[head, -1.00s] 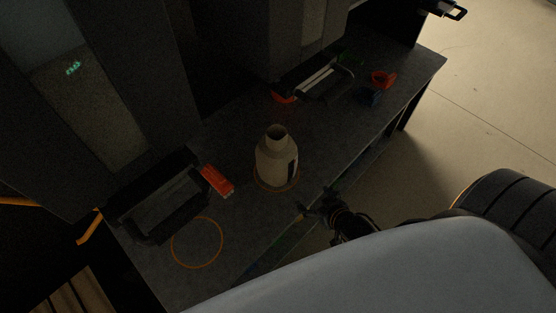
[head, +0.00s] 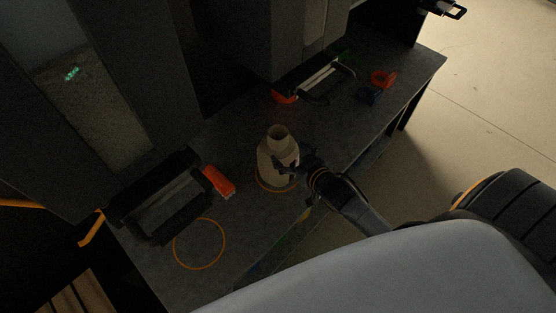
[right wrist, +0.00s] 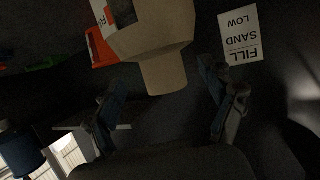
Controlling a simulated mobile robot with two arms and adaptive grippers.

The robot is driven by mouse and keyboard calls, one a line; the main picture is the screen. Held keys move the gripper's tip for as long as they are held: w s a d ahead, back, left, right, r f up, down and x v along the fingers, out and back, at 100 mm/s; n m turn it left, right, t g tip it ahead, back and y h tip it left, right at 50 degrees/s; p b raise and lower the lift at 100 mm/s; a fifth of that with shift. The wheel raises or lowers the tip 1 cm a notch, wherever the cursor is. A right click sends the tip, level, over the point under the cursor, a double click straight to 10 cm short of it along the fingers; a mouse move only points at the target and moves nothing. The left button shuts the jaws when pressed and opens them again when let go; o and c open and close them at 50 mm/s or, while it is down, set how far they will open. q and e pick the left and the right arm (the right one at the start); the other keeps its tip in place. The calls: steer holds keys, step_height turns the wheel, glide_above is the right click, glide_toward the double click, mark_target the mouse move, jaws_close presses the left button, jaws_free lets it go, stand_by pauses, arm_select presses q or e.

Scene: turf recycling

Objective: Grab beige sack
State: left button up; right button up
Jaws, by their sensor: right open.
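The beige sack (head: 277,142) looks like a beige bottle shape with an open narrow neck. It stands upright on the grey table, inside an orange ring marked on the top. My right gripper (head: 289,164) is at the sack's right side in the head view, partly covering its lower body. In the right wrist view the sack (right wrist: 160,40) appears inverted, its neck ahead of and between the two spread fingers of the right gripper (right wrist: 166,108). The gripper is open; contact cannot be told. My left gripper is not in view.
An empty orange ring (head: 199,219) marks the table (head: 240,220) at left. An orange block (head: 218,181) lies beside a black tray-like frame (head: 160,203). Red (head: 383,78) and blue (head: 370,96) items lie at the far right. A sand-fill label (right wrist: 240,35) shows in the wrist view.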

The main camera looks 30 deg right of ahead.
mark_target(283, 145)
steer(key=shift+w, duration=0.6)
steer(key=x, duration=0.2)
steer(key=p+x, duration=0.1)
steer(key=shift+w+r, duration=0.2)
steer(key=shift+w, duration=0.1)
steer(key=shift+w+f, duration=0.25)
steer(key=shift+w, duration=0.15)
steer(key=c, duration=1.7)
steer(key=shift+r, duration=0.15)
jaws_close()
steer(key=shift+r, duration=0.1)
